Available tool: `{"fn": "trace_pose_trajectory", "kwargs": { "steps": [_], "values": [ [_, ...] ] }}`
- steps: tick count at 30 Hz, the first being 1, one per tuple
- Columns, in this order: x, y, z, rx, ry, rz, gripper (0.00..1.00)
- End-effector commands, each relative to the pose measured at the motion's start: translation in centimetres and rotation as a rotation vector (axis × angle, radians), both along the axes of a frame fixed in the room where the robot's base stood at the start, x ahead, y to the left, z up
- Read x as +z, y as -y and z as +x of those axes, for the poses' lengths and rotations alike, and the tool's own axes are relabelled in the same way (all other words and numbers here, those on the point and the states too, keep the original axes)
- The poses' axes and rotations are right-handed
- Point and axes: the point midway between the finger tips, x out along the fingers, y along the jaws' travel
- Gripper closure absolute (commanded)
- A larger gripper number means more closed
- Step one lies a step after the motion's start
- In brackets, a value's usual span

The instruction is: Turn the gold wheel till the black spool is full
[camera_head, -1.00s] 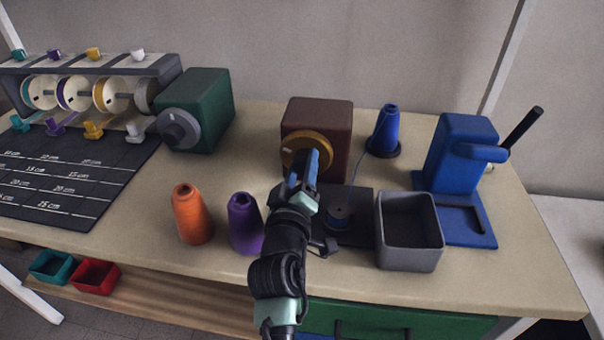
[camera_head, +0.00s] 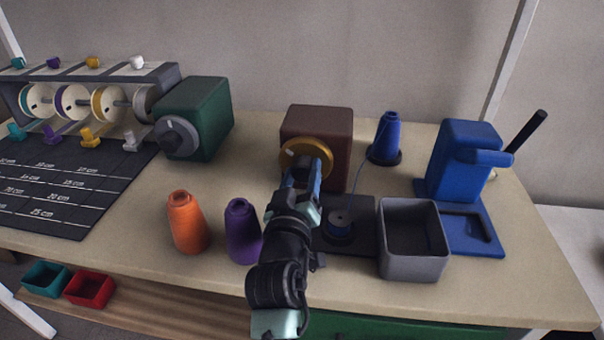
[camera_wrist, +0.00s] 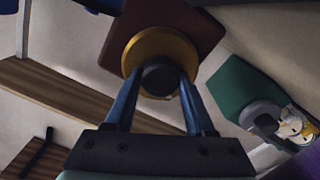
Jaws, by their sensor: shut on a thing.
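The gold wheel (camera_head: 318,150) is on the front of a brown box (camera_head: 335,122); it also shows in the wrist view (camera_wrist: 172,48). My gripper (camera_wrist: 160,76) has a blue finger on each side of the dark knob (camera_wrist: 158,80) at the wheel's middle and is shut on it. In the head view my gripper (camera_head: 306,172) covers the wheel's lower part. The small spool (camera_head: 340,222) stands on a dark base right of my gripper, with blue thread on it. How full it is cannot be told. Thread runs to it from the blue cone (camera_head: 388,138).
An orange cone (camera_head: 187,222) and a purple cone (camera_head: 242,230) stand left of my arm. A grey open bin (camera_head: 412,265) and a blue stand (camera_head: 462,160) are to the right. A green box (camera_head: 200,110) with a grey wheel and a spool rack are left.

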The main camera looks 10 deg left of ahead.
Motion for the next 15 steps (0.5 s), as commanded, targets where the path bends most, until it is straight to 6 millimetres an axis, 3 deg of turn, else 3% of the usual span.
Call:
{"fn": "trace_pose_trajectory", "kwargs": {
  "steps": [3, 4, 6, 9, 15],
  "values": [
    [-0.04, 0.0, 0.0, 0.0, -0.001, -0.001, 1.0],
    [-0.04, 0.0, 0.0, 0.0, -0.001, -0.001, 0.42],
    [-0.04, 0.0, 0.0, 0.0, -0.001, -0.001, 0.29],
    [-0.04, 0.0, 0.0, 0.0, -0.001, -0.002, 0.16],
    [-0.01, 0.0, 0.0, 0.0, 0.0, -0.002, 0.16]
  ]
}}
